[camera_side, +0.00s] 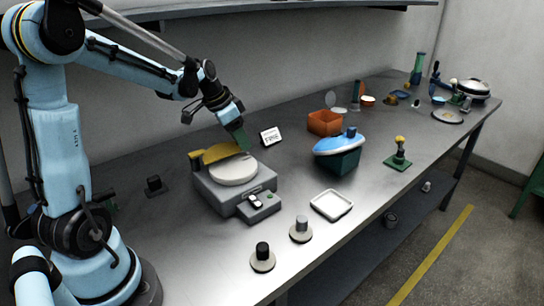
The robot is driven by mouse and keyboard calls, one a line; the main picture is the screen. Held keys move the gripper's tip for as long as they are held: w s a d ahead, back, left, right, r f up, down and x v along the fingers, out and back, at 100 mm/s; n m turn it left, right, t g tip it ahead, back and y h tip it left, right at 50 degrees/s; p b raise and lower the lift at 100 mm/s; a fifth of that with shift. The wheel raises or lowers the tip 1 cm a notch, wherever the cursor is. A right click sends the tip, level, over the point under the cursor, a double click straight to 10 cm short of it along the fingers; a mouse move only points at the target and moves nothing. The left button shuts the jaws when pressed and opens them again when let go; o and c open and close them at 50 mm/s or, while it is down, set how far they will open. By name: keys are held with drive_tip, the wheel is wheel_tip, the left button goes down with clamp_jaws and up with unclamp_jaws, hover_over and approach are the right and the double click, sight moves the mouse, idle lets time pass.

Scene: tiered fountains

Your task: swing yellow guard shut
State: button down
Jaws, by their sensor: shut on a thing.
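The yellow guard (219,153) sits at the back of a grey machine (207,186) that has a round pale disc (233,171) on top. The guard lies along the disc's rear edge, and its left end is at the machine's back left corner. My gripper (241,146) reaches down from above at the guard's right end and is shut on it. The green fingers hide that end of the guard and the exact contact. I cannot tell how far the guard is swung.
A small white sign (270,137) stands just right of my gripper. A white tray (331,205), two knobbed discs (263,258) and a dark green box with a blue lid (338,147) stand to the right. An orange box (324,122) is behind. A shelf (230,8) hangs above.

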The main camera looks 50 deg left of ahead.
sight(223, 150)
drive_tip(key=shift+s+d, duration=0.1)
drive_tip(key=shift+c, duration=2.2)
unclamp_jaws()
drive_tip(key=v, duration=1.2)
drive_tip(key=s+d+f+n+t, duration=0.1)
drive_tip(key=s+d+f, duration=0.2)
drive_tip(key=d, duration=0.6)
drive_tip(key=s+d+f+n+t+y, duration=0.1)
drive_tip(key=d+f, duration=0.4)
drive_tip(key=d, duration=0.5)
drive_tip(key=shift+s+t, duration=0.4)
drive_tip(key=shift+s, duration=0.5)
